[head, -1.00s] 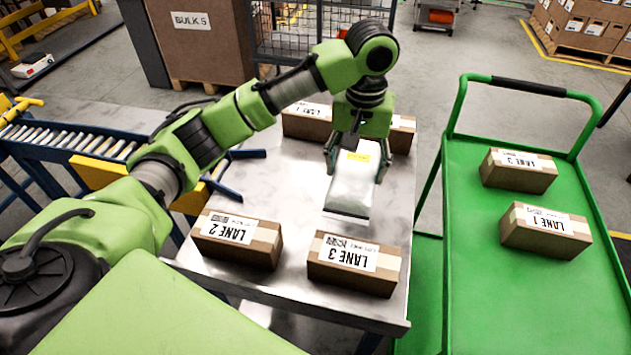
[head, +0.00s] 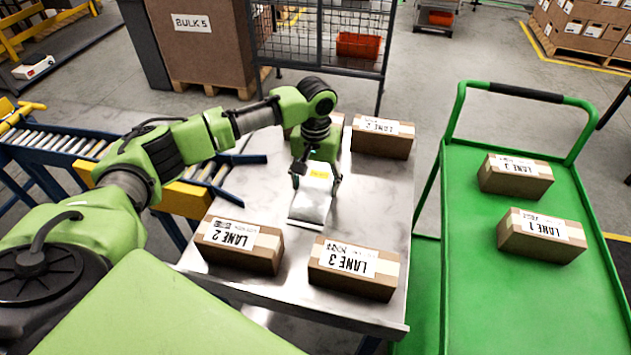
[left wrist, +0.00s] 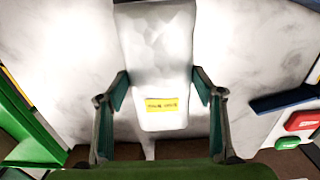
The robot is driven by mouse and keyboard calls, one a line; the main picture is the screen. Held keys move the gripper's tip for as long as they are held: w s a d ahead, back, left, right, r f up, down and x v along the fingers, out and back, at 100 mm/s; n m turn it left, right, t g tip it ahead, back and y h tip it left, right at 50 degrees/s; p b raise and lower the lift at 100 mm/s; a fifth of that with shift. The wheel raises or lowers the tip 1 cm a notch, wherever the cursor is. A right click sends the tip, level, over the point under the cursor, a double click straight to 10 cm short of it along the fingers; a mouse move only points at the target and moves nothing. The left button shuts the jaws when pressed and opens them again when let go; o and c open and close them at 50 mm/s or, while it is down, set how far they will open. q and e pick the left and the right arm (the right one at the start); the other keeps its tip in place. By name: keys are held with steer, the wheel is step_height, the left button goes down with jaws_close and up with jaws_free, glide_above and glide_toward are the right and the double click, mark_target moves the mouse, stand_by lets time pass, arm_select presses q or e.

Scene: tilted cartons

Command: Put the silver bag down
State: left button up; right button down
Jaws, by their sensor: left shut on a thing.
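The silver bag (head: 311,207) has a yellow label and is in my left gripper (head: 316,182) over the middle of the steel table (head: 385,215). In the left wrist view the pale bag (left wrist: 158,55) lies between the two fingers of the gripper (left wrist: 160,88), which press on its sides near the yellow label. I cannot tell whether the bag's underside touches the table. My right gripper is not in view.
Cartons LANE 2 (head: 238,246) and LANE 3 (head: 352,268) stand at the table's front; another carton (head: 382,140) stands at the back right, one more partly behind my gripper. A green cart (head: 480,290) with two cartons is right. Table right of the bag is clear.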

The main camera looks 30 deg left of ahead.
arm_select(q)
steer(key=shift+f, duration=0.1)
steer(key=o, duration=1.1)
steer(key=shift+f, duration=0.1)
steer(key=shift+o, duration=0.2)
